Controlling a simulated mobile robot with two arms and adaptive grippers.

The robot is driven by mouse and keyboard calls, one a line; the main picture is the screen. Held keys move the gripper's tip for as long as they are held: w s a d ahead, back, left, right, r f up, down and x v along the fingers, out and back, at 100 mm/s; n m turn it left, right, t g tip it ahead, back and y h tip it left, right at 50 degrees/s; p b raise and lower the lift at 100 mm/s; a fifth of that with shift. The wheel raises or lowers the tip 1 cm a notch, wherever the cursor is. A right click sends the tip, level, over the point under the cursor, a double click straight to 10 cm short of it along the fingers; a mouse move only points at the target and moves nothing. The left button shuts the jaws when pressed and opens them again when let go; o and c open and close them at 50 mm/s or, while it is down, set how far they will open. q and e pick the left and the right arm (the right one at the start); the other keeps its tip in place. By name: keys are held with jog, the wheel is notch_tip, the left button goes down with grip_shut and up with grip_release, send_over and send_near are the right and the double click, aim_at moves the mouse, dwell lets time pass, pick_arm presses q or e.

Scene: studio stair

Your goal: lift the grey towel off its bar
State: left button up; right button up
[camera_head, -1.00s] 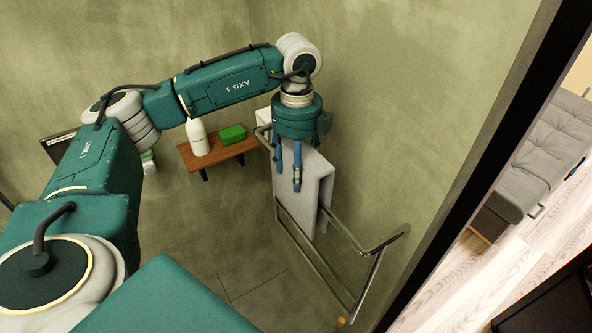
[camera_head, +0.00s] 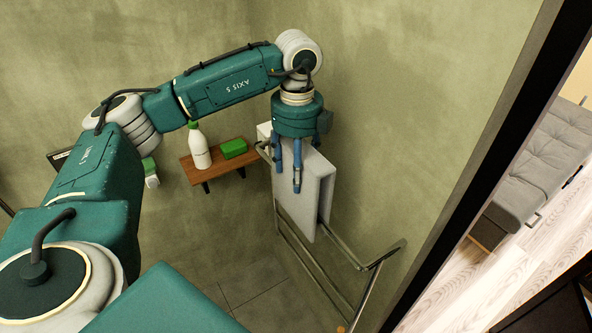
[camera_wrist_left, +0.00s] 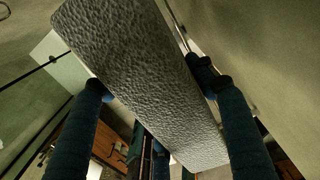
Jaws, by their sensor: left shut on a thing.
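The grey towel (camera_head: 311,205) hangs folded at the metal rack by the wall, its top edge between my left fingers. My left gripper (camera_head: 288,180) points down and is shut on the towel from above. In the left wrist view, the rough grey towel (camera_wrist_left: 150,85) runs between the dark blue fingers, hiding much of what lies beneath. The metal bar (camera_head: 345,250) shows to the right of the towel. Whether the fold is clear of the bar is hidden. My right gripper is not in view.
A wooden shelf (camera_head: 212,172) on the wall left of the towel holds a white bottle (camera_head: 200,152) and a green box (camera_head: 233,148). A dark frame edge (camera_head: 500,150) stands at the right, with a grey sofa (camera_head: 530,175) beyond. Walls stand close behind the rack.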

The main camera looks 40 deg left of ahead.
pick_arm(q)
notch_tip(320, 180, up, 4)
jog(key=shift+r+p, duration=0.1)
jog(key=shift+p, duration=0.8)
jog(key=shift+r, duration=2.7)
jog(key=s+a+b, duration=0.1)
jog(key=s+a, duration=0.1)
jog(key=s, duration=0.3)
jog(key=shift+s+a, duration=0.2)
jog(key=shift+s, duration=0.15)
